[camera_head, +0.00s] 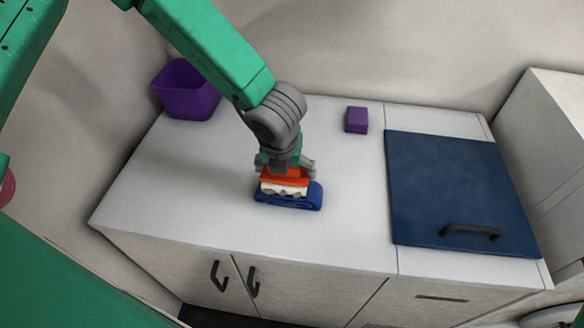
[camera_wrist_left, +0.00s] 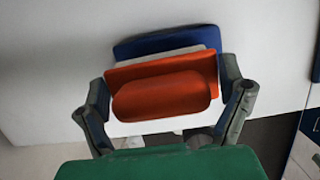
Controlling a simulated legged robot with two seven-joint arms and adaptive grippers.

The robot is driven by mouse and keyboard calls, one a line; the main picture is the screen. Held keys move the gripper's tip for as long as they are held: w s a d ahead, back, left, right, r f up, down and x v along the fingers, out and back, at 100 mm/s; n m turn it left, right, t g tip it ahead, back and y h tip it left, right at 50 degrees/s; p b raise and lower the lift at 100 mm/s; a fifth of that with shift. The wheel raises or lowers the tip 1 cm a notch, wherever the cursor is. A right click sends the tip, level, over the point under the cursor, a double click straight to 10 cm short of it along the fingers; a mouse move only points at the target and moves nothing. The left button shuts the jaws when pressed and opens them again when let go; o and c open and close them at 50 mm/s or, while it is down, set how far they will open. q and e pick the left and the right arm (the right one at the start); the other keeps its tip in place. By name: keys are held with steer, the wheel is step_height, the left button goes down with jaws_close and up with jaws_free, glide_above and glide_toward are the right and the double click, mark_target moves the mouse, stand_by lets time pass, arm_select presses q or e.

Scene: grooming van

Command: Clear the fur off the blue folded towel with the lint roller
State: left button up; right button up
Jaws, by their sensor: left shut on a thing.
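The blue folded towel (camera_head: 312,198) lies on the white counter near its front edge. My left gripper (camera_head: 287,172) is right above it, shut on the orange lint roller (camera_head: 281,178). The roller's white lower part is at the towel's top; I cannot tell whether it presses on it. In the left wrist view the orange roller (camera_wrist_left: 165,95) sits between the two fingers, with the blue towel (camera_wrist_left: 165,42) showing behind it. My right gripper is not in view.
A purple bin (camera_head: 187,92) stands at the counter's back left. A small purple block (camera_head: 357,119) lies at the back middle. A dark blue panel (camera_head: 455,180) with a black handle covers the right part. The white counter (camera_head: 180,170) is clear left of the towel.

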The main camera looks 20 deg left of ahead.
arm_select(q)
steer(key=shift+s+a+f, duration=0.1)
steer(key=shift+s+a, duration=0.2)
steer(key=shift+a, duration=0.4)
steer(key=shift+s+a, duration=0.25)
steer(key=shift+a, duration=0.4)
steer(key=shift+s+a+p, duration=0.2)
steer(key=shift+a, duration=0.7)
steer(key=shift+s+a+p, duration=0.15)
steer(key=shift+s+a, duration=0.05)
steer(key=shift+a, duration=0.65)
steer(key=shift+w+r, duration=0.1)
steer(key=shift+r, duration=0.5)
steer(key=shift+d+r, duration=0.1)
steer(key=shift+r, duration=2.4)
step_height(320, 180, up, 3)
